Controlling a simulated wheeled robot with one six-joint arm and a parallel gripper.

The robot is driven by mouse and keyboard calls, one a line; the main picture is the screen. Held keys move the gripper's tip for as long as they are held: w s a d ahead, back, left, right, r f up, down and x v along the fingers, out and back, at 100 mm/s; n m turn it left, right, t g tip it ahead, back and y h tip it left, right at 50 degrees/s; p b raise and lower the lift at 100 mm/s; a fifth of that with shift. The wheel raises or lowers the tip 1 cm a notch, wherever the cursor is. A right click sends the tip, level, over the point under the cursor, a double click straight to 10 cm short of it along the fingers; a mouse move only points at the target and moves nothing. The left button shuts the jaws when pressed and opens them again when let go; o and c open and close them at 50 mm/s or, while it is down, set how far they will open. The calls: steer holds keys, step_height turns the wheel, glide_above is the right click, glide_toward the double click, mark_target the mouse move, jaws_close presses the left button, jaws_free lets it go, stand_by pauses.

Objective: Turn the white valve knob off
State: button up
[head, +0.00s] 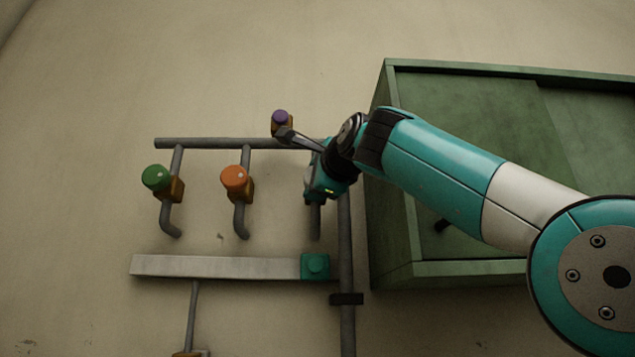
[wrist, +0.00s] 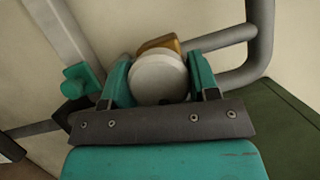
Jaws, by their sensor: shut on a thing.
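The white valve knob (wrist: 158,78) is round and pale and shows in the wrist view between my two teal fingers. Its orange-brown valve body (wrist: 160,44) shows just behind it. My gripper (wrist: 160,82) is shut on the knob, with one finger against each side. In the head view my gripper (head: 318,188) is at the rightmost branch of the wall pipes. There my gripper and wrist hide the white knob. Any mark on the knob's face that tells its setting is too unclear to read.
A green knob (head: 155,177), an orange knob (head: 234,177) and a purple knob (head: 280,117) sit on nearby valves. A grey trough (head: 215,266) with a teal block (head: 315,266) is below. A green cabinet (head: 396,240) stands close on the right, behind my arm.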

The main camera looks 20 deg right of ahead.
steer(key=o, duration=0.9)
steer(key=shift+s+d+f+b, duration=0.2)
steer(key=shift+s+b, duration=0.35)
steer(key=shift+s, duration=2.35)
steer(key=shift+s+d+f+b, duration=0.25)
steer(key=shift+s+b, duration=0.3)
steer(key=shift+s, duration=2.3)
steer(key=shift+s+d+f+b, duration=0.2)
steer(key=shift+s+b, duration=0.35)
steer(key=shift+s, duration=2.35)
